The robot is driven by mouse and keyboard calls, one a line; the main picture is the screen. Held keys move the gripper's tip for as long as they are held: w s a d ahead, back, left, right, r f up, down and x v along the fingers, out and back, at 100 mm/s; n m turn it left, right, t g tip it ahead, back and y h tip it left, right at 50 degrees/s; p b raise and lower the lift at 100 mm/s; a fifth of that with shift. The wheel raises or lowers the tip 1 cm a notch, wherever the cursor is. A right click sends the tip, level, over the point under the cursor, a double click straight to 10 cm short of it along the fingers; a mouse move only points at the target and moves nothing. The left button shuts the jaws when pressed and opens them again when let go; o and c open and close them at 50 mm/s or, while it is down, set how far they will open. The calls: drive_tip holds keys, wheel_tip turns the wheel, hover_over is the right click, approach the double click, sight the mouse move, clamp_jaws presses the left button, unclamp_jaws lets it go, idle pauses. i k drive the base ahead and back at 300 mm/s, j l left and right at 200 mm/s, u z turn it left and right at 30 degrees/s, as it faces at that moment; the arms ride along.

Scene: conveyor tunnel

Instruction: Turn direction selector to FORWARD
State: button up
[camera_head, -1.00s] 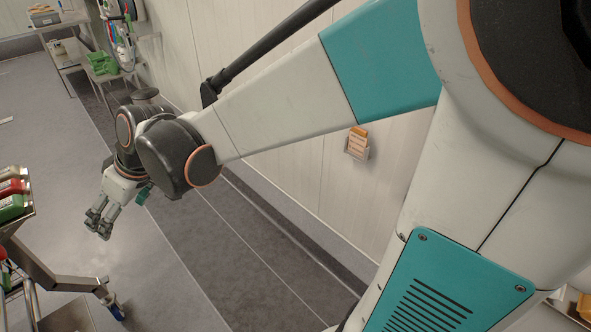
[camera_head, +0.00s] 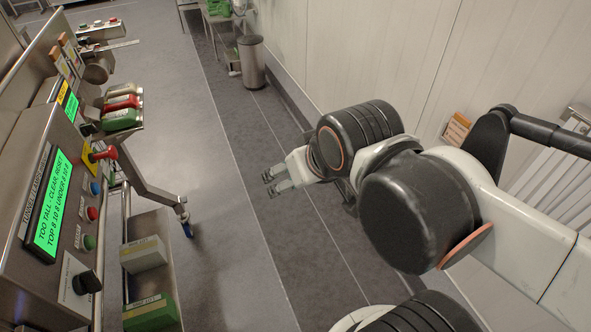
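The control panel (camera_head: 22,168) stands at the left edge of the head view, its face turned to the right. A black rotary knob (camera_head: 87,283) sits low on the panel, on a white label plate; I take it to be the direction selector, but its markings and pointer are too small to read. My gripper (camera_head: 270,182) is near the picture's middle, over the floor to the right of the panel, well apart from the knob. Its two fingers are spread with a gap between them, and nothing is held.
A green screen (camera_head: 50,205) reads "TOO TALL - CLEAR, RESET". Red, blue and green buttons and a red mushroom button (camera_head: 103,154) stick out from the panel. A wheeled stand (camera_head: 150,188) and boxes (camera_head: 150,312) are beside it. A bin (camera_head: 251,62) stands farther back. Open floor lies between.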

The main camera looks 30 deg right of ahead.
sight(87, 282)
drive_tip(key=u, duration=1.35)
